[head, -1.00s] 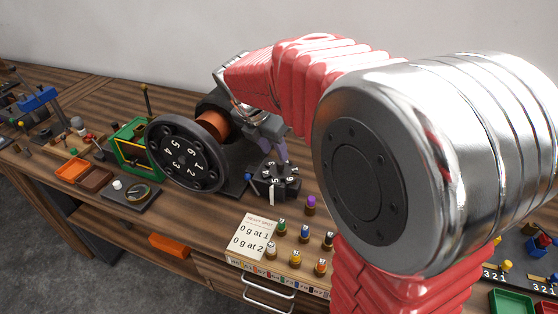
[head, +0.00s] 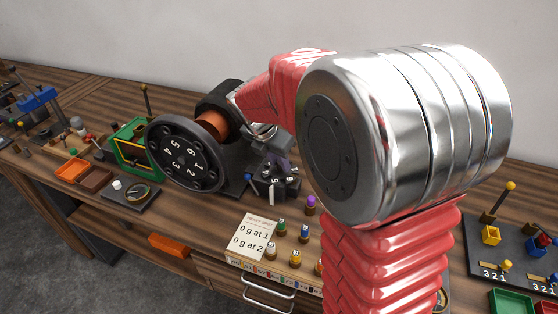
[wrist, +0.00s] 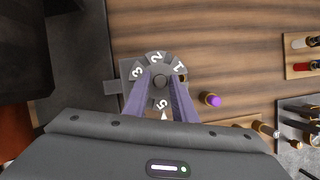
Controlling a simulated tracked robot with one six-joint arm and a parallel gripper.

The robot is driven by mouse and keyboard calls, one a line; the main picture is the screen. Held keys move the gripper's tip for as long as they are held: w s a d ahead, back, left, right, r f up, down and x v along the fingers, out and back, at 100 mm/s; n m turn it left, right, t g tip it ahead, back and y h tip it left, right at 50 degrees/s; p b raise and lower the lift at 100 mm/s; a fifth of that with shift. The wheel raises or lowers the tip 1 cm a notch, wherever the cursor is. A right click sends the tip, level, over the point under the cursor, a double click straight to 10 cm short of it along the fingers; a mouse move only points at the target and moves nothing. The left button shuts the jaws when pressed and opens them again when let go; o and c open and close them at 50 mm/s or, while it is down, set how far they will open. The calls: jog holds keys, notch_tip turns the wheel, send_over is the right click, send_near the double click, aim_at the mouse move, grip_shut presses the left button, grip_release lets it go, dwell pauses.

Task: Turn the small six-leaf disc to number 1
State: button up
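The small dark disc (head: 283,185) with white numbers stands on the bench, right of the large numbered wheel. In the wrist view the disc (wrist: 157,62) shows leaves 3, 2 and 1 on its far side and 5 on its near side, beside a white pointer (wrist: 163,115). My gripper (wrist: 159,76) is over the disc, its two purple fingers apart on either side of the round hub (wrist: 160,82). They hide the side leaves; I cannot tell whether they touch the disc. In the head view my arm hides most of the gripper.
A card (head: 254,237) and several small coloured pegs are in front. A purple-topped peg (wrist: 211,100) stands right of the disc. Bare wood lies beyond it.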

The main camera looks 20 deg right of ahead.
grip_shut()
jog(key=shift+w+m, duration=0.1)
jog(key=shift+m, duration=0.3)
jog(key=m+g, duration=0.1)
jog(key=m, duration=0.1)
jog(key=m+g, duration=0.1)
jog(key=m, duration=0.2)
jog(key=shift+w+h, duration=0.2)
jog(key=shift+h, duration=0.2)
jog(key=m+g, duration=0.1)
jog(key=m, duration=0.1)
jog(key=m+g, duration=0.1)
jog(key=m, duration=0.2)
jog(key=shift+w+m+y, duration=0.15)
jog(key=shift+m+y, duration=0.15)
jog(key=m+g+y, duration=0.1)
jog(key=m, duration=0.2)
jog(key=m+g, duration=0.1)
jog(key=m, duration=0.2)
jog(key=shift+w+d+y, duration=0.15)
jog(key=shift+y, duration=0.25)
jog(key=m+y, duration=0.1)
jog(key=m, duration=0.2)
jog(key=m+y, duration=0.1)
jog(key=m, duration=0.2)
jog(key=shift+d+g, duration=0.2)
jog(key=shift+g, duration=0.1)
jog(key=shift+m, duration=0.3)
jog(key=shift+o, duration=1.7)
grip_release()
